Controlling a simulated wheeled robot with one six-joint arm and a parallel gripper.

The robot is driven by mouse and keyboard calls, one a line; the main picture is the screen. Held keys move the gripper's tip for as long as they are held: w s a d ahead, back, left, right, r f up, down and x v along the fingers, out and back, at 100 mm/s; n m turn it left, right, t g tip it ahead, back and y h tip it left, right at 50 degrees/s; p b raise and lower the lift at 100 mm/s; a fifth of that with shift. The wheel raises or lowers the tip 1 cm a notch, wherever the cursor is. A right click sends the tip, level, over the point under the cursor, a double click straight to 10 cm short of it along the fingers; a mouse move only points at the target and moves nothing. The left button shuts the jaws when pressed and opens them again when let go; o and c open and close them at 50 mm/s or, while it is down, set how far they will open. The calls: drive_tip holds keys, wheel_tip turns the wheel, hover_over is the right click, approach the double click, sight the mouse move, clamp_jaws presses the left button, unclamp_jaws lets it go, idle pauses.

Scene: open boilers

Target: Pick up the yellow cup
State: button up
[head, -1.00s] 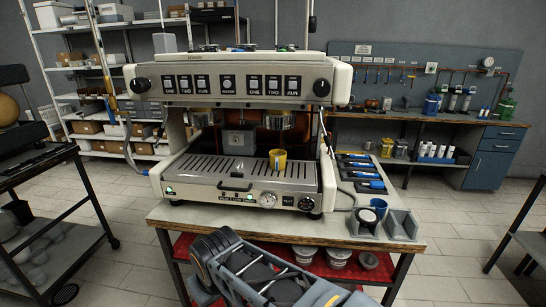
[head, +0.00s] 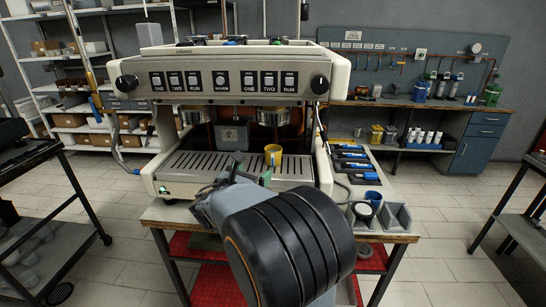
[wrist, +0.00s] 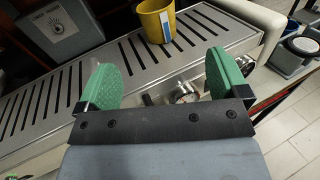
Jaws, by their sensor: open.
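The yellow cup (head: 273,154) stands upright on the slotted drip tray (head: 200,166) of the coffee machine, right of its middle. In the wrist view the cup (wrist: 156,22) is at the top, with a blue and white patch on its side. My gripper has two green fingers (wrist: 160,82), spread apart with nothing between them. The cup is beyond the fingertips, roughly in line with the gap. In the head view my gripper (head: 250,170) is in front of the tray, left of the cup, and partly hidden by my arm.
The machine's body (head: 230,75) overhangs the tray, with group heads above the cup. A grey box (head: 233,134) stands at the back of the tray. Right of the machine are blue-handled tools (head: 355,160) and grey holders (head: 395,215).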

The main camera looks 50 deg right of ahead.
sight(269, 153)
drive_tip(key=shift+n, duration=0.3)
drive_tip(key=x, duration=0.2)
drive_tip(key=p+x, duration=0.1)
drive_tip(key=x, duration=0.5)
drive_tip(key=shift+w+a+r, duration=0.1)
drive_tip(key=shift+w+r, duration=0.1)
drive_tip(key=shift+r, duration=0.1)
drive_tip(key=shift+r+p+x, duration=0.2)
drive_tip(key=shift+p+x, duration=1)
drive_tip(key=shift+x, duration=1.75)
drive_tip(key=c, duration=1.1)
drive_tip(key=shift+o, duration=0.2)
drive_tip(key=shift+r, duration=0.1)
